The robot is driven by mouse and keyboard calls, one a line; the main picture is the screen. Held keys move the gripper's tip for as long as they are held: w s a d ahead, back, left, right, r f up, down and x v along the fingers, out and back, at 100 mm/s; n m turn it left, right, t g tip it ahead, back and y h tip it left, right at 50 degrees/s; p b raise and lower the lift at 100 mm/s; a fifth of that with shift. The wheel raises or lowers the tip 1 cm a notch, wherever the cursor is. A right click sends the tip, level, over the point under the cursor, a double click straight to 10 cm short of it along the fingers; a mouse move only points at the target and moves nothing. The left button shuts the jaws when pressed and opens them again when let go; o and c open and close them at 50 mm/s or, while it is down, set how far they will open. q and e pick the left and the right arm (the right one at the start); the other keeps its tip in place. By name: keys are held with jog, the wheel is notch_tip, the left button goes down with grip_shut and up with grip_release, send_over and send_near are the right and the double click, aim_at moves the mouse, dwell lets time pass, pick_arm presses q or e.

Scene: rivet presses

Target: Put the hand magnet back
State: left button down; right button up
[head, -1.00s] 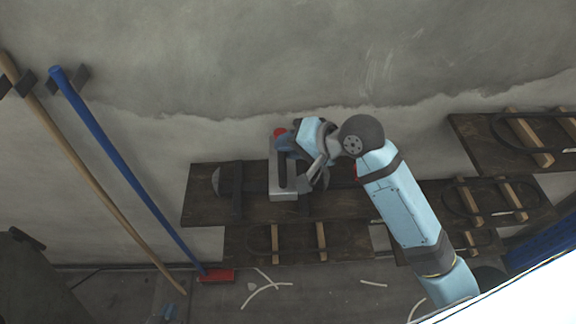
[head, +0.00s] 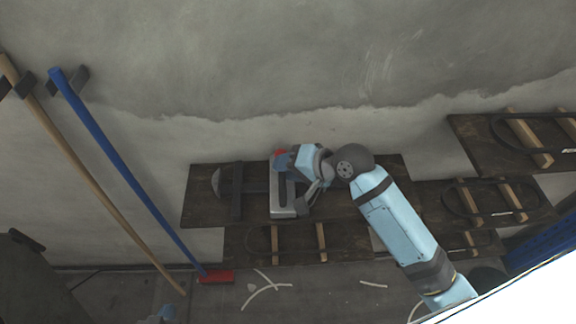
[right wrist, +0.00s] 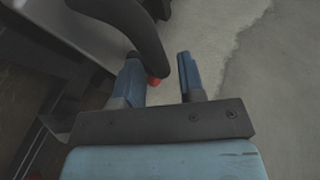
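The hand magnet (head: 284,212), a grey plate with a black handle and a red end, is in front of the upper dark wooden board in the head view. I cannot tell whether it touches the board. My right gripper (head: 290,160) is at its upper end, partly hidden by its own wrist. In the right wrist view, the two blue fingers of my right gripper (right wrist: 160,78) stand apart. The black handle (right wrist: 146,40) passes between them, close to the left finger, with a gap to the right one. My left gripper (head: 163,314) barely shows at the bottom edge.
The dark board (head: 345,207) is against a concrete wall; a lower board (head: 290,245) and boards at right carry wooden strips. A blue-handled broom (head: 125,170) and a wooden pole (head: 85,165) lean at left. White strips (head: 265,288) lie on the floor.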

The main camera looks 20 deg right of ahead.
jog(key=shift+o, duration=0.3)
jog(key=shift+r, duration=0.1)
jog(key=v, duration=1.2)
jog(key=shift+b, duration=0.4)
jog(key=s+d+f+n+g+h, duration=0.35)
jog(key=s+f+n+h, duration=0.45)
jog(key=s+f, duration=0.65)
jog(key=w+a+f+n+t+y+p, duration=0.1)
jog(key=w+a+f+t+y, duration=0.2)
jog(key=a+f+t, duration=0.3)
jog(key=shift+w+a+f+p, duration=0.25)
jog(key=shift+w+f, duration=0.45)
jog(key=shift+f, duration=1.2)
